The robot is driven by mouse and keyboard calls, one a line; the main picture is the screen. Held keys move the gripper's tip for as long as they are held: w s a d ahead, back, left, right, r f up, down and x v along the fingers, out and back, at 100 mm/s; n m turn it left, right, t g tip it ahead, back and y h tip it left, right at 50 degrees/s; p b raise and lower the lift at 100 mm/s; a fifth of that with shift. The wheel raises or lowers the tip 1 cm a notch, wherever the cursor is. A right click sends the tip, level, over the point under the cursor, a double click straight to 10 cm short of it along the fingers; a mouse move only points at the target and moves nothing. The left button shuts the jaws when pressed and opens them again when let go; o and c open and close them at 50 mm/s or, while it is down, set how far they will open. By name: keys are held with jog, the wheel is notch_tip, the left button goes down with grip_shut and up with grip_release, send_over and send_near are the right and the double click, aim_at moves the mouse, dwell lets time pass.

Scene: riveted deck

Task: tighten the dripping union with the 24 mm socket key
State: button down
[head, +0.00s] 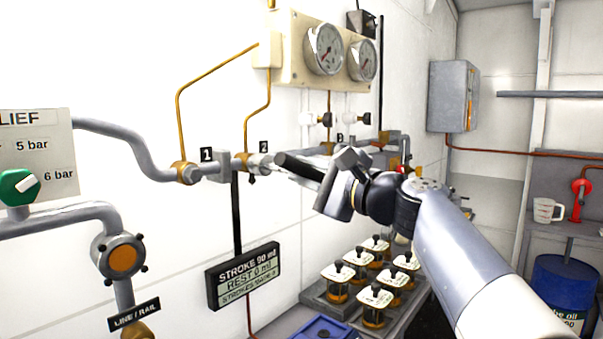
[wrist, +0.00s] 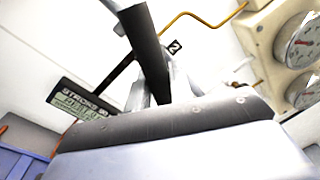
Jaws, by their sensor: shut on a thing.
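My gripper (head: 318,174) is shut on a dark bar-shaped handle (head: 298,164), which I take to be the socket key. In the wrist view the dark handle (wrist: 146,45) rises from between the fingers (wrist: 152,97); I cannot see the socket end or read its size. Brass unions sit along the grey wall pipe: one by label 1 (head: 185,172), one by label 2 (head: 242,163), one by label 3 (head: 328,148). The handle's tip is just right of union 2 in the picture; I cannot tell whether they touch. I cannot make out which union drips.
Two gauges (head: 324,50) sit on a cream panel above. A stroke display (head: 243,276) hangs below union 2. Several lidded sample jars (head: 374,305) stand on the bench below my arm, beside a blue tray (head: 322,329). A relief panel (head: 40,150) is at left.

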jog(key=shift+r+b+v, duration=0.2)
jog(key=shift+b+v, duration=0.25)
jog(key=shift+v, duration=1.6)
jog(key=shift+d, duration=0.15)
jog(key=d+r+v, duration=0.1)
jog(key=r+v, duration=0.1)
jog(key=v, duration=1.9)
jog(key=shift+w+d+b, duration=0.15)
jog(key=shift+d+b, duration=0.05)
jog(key=shift+b, duration=0.25)
jog(key=shift+r, duration=0.1)
